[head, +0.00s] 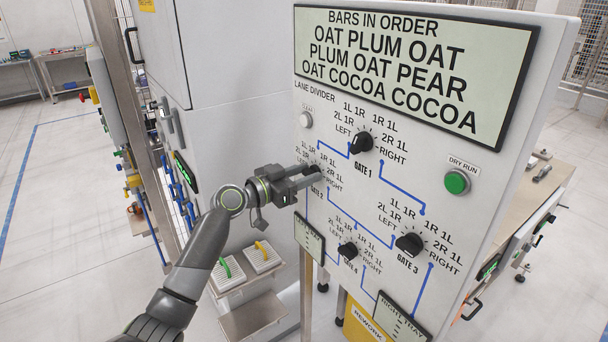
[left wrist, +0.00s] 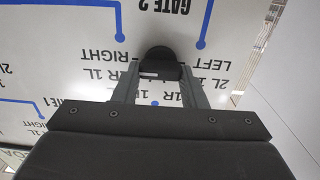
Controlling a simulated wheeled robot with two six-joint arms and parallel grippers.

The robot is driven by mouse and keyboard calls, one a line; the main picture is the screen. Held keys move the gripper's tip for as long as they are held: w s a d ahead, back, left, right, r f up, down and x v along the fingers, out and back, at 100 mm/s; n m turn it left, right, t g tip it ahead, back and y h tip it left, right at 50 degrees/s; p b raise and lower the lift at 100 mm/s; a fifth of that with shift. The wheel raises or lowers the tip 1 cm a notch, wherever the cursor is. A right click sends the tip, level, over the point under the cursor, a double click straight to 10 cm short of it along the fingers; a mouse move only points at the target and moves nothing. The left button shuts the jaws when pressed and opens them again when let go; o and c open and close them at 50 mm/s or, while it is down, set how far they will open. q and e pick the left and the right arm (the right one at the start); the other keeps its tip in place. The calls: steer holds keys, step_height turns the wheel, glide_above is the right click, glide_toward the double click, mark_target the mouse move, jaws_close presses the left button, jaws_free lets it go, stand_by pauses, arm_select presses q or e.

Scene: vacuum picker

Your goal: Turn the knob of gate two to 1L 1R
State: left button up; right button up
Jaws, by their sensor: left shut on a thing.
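The gate 2 knob (left wrist: 162,62) is a round black dial on the white lane divider panel (head: 345,195). In the left wrist view it appears upside down, ringed by labels running from LEFT to RIGHT. My left gripper (head: 314,172) reaches the panel from the left in the head view and is shut on this knob. In the left wrist view one grey finger lies on each side of it. A short pale mark shows on the knob's near edge, but I cannot tell for sure which label it points to. My right gripper is not in view.
The gate 1 knob (head: 360,143), gate 3 knob (head: 409,244) and gate 4 knob (head: 348,250) sit close around. A green dry run button (head: 457,182) and a pale round button (head: 306,119) are also on the panel. A display (head: 412,75) above lists bars in order.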

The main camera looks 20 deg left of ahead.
arm_select(q)
steer(key=shift+n+b, duration=0.4)
steer(key=shift+n, duration=0.6)
steer(key=n, duration=0.2)
steer(key=shift+a+n, duration=0.1)
steer(key=shift+n, duration=0.2)
steer(key=n, duration=0.2)
steer(key=shift+w+n, duration=0.1)
steer(key=shift+n, duration=0.3)
steer(key=n, duration=0.2)
steer(key=shift+a+n, duration=0.1)
steer(key=shift+n, duration=0.2)
steer(key=n+p, duration=0.2)
steer(key=n, duration=0.3)
steer(key=shift+f+n, duration=0.15)
steer(key=shift+n, duration=0.15)
steer(key=n+p, duration=0.2)
steer(key=n, duration=0.1)
steer(key=shift+f, duration=0.1)
steer(key=shift+f+n+p, duration=0.1)
steer(key=shift+n+p, duration=0.4)
steer(key=shift+n, duration=0.8)
steer(key=shift+f, duration=0.1)
